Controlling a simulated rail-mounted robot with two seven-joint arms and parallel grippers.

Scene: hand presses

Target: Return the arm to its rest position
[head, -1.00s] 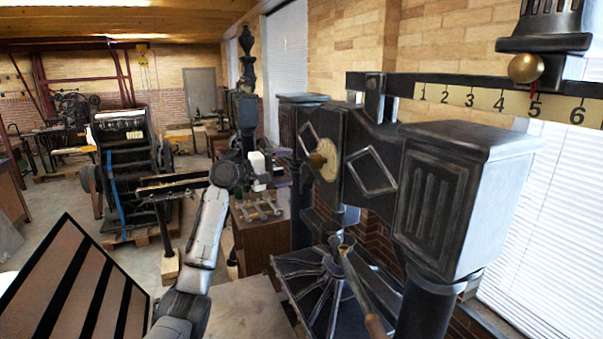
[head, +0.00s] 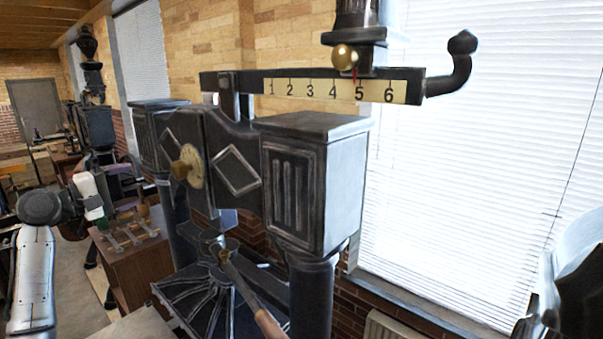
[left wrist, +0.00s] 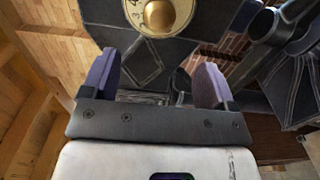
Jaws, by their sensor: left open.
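My left arm comes in at the left edge of the head view. Its left gripper (head: 122,182) is at the left of the black press (head: 315,190), small and partly blurred. In the left wrist view the left gripper (left wrist: 155,82) has its two purple fingers wide apart with nothing between them. Beyond the fingers are the press's dark front with a diamond panel and its brass knob (left wrist: 166,14) on a numbered dial. The knob also shows in the head view (head: 183,168). My right gripper is not in view.
A scale beam (head: 325,87) numbered 1 to 6 with a brass ball runs across the press top. A wooden cabinet (head: 150,262) with small metal parts stands behind left. A handled lever (head: 252,300) juts forward low. Blinds cover the window (head: 480,170) at right.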

